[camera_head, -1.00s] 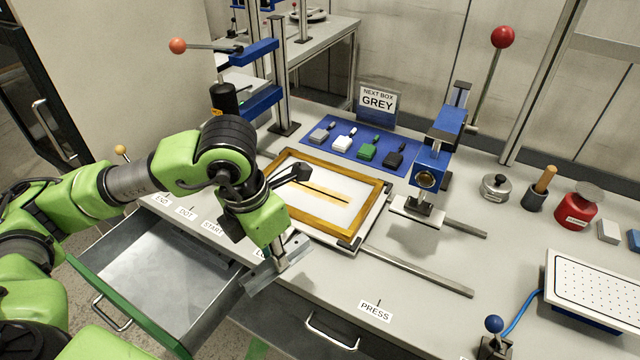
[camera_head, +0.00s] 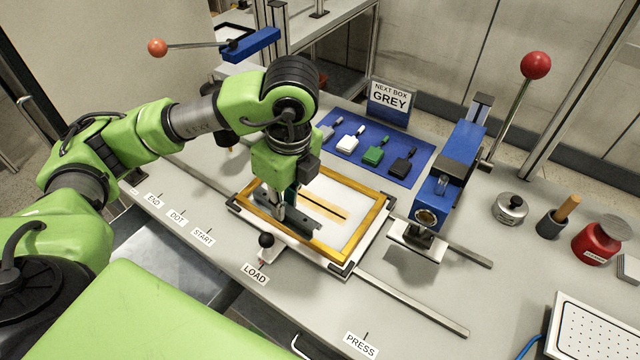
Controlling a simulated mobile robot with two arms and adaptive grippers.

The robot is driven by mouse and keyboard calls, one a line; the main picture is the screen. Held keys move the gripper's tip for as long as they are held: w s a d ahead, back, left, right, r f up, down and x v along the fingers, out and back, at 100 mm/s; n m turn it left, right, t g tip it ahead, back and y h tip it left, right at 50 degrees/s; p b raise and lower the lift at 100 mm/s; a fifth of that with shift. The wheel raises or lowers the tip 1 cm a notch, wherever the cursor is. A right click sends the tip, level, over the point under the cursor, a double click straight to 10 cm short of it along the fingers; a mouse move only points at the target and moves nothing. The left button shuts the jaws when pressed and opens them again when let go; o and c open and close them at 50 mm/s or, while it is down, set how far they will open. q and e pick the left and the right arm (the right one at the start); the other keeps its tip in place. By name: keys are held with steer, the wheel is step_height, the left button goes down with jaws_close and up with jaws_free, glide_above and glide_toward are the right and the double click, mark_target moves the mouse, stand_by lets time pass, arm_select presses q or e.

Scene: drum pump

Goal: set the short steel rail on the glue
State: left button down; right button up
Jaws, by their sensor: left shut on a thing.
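My left gripper (camera_head: 283,206) is shut on the short steel rail (camera_head: 304,217), a grey angled piece. It holds the rail over the near left part of the wooden frame (camera_head: 264,181). Inside the frame is a white surface (camera_head: 356,207) with a tan, glue-like band (camera_head: 318,201) and a dark line along it. The rail lies just in front of the band, roughly along it. I cannot tell whether it touches the white surface. The gripper hides the band's left end and part of the rail. My right gripper is not in view.
A blue press (camera_head: 452,177) with a red-knobbed lever stands right of the frame. A small black-knobbed lever (camera_head: 266,241) stands by the LOAD label. Steel guide bars run across the table.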

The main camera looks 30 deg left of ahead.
arm_select(q)
steer(key=shift+w+a+f+n, duration=0.15)
steer(key=shift+w+n, duration=0.15)
steer(key=shift+w, duration=0.5)
steer(key=w+f, duration=0.2)
steer(key=w, duration=0.1)
steer(key=w+a+f+p, duration=0.1)
steer(key=w+f, duration=0.2)
steer(key=w, duration=0.1)
steer(key=w+f, duration=0.2)
steer(key=w, duration=0.2)
steer(key=shift+a+f+p, duration=0.15)
steer(key=shift+f+p, duration=0.15)
steer(key=shift+p, duration=0.05)
steer(key=shift+w+a+f, duration=0.1)
steer(key=shift+w+f, duration=0.25)
steer(key=shift+f, duration=0.15)
steer(key=f, duration=0.1)
steer(key=f+p, duration=0.2)
steer(key=shift+w, duration=0.25)
steer(key=shift+f, duration=0.3)
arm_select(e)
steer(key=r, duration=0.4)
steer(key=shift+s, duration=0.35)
arm_select(q)
steer(key=shift+f, duration=0.1)
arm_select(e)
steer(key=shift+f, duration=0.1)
